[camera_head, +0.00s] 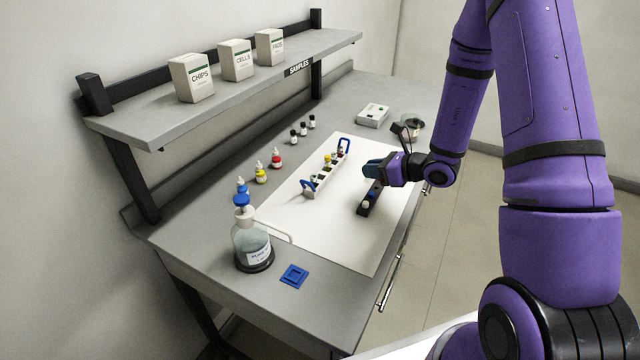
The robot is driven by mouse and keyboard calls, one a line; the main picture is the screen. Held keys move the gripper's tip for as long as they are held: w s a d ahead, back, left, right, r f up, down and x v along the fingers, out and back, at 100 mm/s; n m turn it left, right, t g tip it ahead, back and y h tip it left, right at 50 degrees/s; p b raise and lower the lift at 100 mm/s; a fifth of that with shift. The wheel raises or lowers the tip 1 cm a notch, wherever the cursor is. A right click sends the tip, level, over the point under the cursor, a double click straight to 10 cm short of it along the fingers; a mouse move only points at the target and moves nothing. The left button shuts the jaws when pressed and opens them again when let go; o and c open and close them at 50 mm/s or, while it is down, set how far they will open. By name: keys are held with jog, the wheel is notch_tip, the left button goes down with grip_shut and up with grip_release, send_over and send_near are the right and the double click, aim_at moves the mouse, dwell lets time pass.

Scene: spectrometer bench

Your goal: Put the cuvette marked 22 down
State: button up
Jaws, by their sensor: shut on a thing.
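My gripper (370,169) is over the far end of a small black block (362,211) on the white mat (335,233). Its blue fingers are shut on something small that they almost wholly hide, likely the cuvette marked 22. I cannot read a mark or tell whether it touches the block. A pale round spot shows on the block's top, nearer the camera. A white rack with blue end handles (310,186) stands left of the block and holds several small pieces, some with yellow and red.
Dropper bottles with red (276,160), yellow (261,174) and blue caps stand left of the mat. A large wash bottle (251,243) and a blue square (294,275) are at the near end. A white box (373,115) is at the back. The mat's near part is clear.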

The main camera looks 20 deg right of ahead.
jog(key=shift+s+f+n+g, duration=0.35)
jog(key=shift+s+n, duration=0.25)
jog(key=shift+s, duration=0.15)
send_over(324, 172)
jog(key=s+a, duration=0.1)
jog(key=s, duration=0.2)
jog(key=shift+f, duration=2.5)
jog(key=shift+f, duration=0.2)
jog(key=o, duration=0.4)
jog(key=shift+o, duration=0.2)
